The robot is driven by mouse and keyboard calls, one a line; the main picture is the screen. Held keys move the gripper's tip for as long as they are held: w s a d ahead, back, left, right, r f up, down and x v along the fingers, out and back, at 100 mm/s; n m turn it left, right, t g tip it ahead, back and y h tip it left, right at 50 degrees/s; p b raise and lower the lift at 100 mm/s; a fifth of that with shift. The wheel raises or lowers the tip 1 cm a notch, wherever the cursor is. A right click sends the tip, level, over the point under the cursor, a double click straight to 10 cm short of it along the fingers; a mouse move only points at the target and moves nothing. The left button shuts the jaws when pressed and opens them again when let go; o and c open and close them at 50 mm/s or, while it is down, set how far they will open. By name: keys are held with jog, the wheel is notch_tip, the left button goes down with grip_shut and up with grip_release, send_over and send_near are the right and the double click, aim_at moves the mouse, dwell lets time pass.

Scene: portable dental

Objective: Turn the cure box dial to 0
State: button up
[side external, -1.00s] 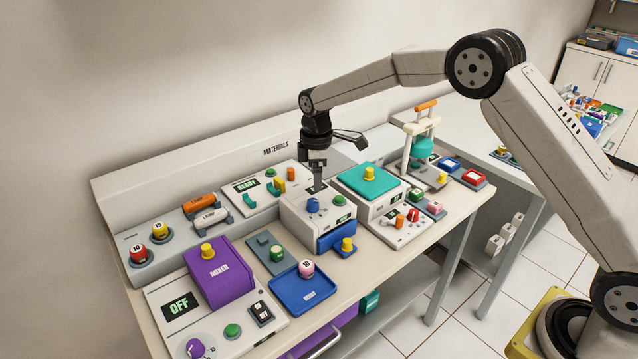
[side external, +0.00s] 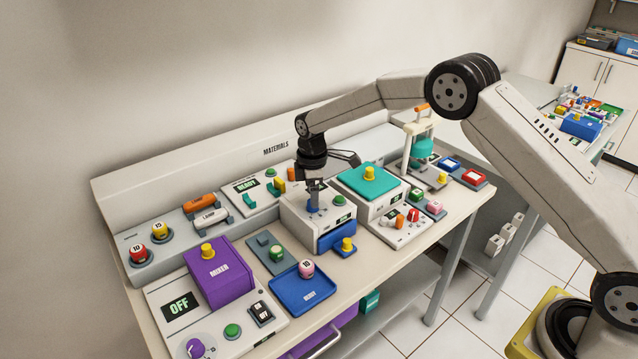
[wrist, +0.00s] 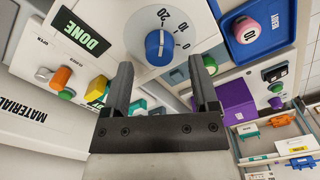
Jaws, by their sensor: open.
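The cure box dial is a round blue knob with a white pointer line (wrist: 159,45). The numbers 20, 10 and 0 curve around it. In the wrist view its line points up the picture, toward the 20. The dial sits on the top of a white box (side external: 295,214) with a blue front part. My gripper (side external: 314,205) points down at the dial in the side view, and its fingers hide much of the knob. In the wrist view my gripper (wrist: 161,66) is open, with a finger on each side of the dial. Contact cannot be told.
A display reading DONE (wrist: 80,30) shows left of the dial in the wrist view. A teal-topped box (side external: 367,181) stands close on the right. A blue tray (side external: 288,294) and a purple mixer (side external: 218,276) stand at the front left.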

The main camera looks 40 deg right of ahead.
aim_at(317, 215)
jog(key=shift+f, duration=1.4)
grip_shut()
